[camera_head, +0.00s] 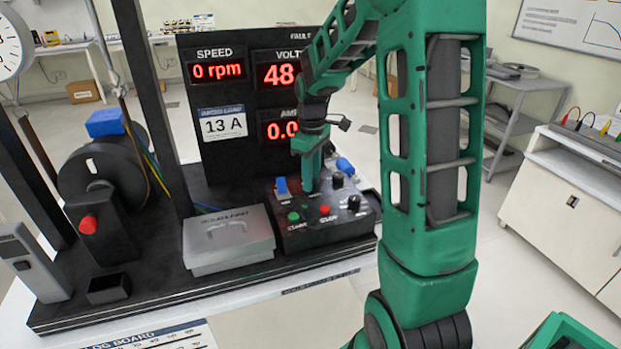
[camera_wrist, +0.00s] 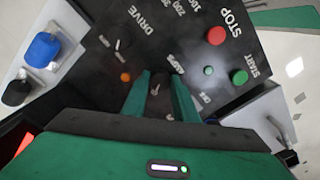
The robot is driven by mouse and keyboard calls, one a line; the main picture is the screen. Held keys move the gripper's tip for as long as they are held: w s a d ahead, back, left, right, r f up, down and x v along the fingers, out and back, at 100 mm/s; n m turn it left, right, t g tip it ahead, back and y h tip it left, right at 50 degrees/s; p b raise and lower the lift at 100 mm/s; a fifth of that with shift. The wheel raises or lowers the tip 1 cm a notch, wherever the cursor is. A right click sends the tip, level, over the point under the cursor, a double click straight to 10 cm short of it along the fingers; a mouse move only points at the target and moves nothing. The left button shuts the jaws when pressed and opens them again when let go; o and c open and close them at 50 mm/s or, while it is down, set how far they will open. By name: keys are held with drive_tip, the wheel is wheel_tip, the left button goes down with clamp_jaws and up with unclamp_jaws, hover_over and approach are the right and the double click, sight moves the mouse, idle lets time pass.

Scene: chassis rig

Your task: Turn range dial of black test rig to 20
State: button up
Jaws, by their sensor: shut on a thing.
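The black test rig's control panel (camera_head: 345,222) is right of centre in the head view. My gripper (camera_head: 310,186) points down onto the back part of it, beside a blue switch (camera_head: 281,187). In the wrist view my gripper's green fingers (camera_wrist: 160,78) are closed on a small black dial (camera_wrist: 158,90) standing between them. The fingers hide most of this dial, and I cannot read its setting or its own label. Another dial (camera_wrist: 122,43) sits by the word DRIVE. Printed numbers 100, 200 and 300 stand near the panel's far side.
A red STOP button (camera_wrist: 216,35) and a green START button (camera_wrist: 239,77) are close to the fingers. A grey lidded box (camera_head: 228,240) stands left of the panel. The displays (camera_head: 278,75) behind read 0 rpm and 48 volts.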

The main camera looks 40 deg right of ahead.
drive_tip(key=m, duration=0.5)
drive_tip(key=shift+m, duration=0.3)
drive_tip(key=m, duration=0.5)
drive_tip(key=shift+m, duration=0.3)
idle(0.3)
drive_tip(key=o, duration=1.1)
drive_tip(key=shift+c, duration=0.2)
wheel_tip(320, 180, up, 11)
drive_tip(key=shift+f, duration=0.15)
drive_tip(key=shift+w, duration=0.1)
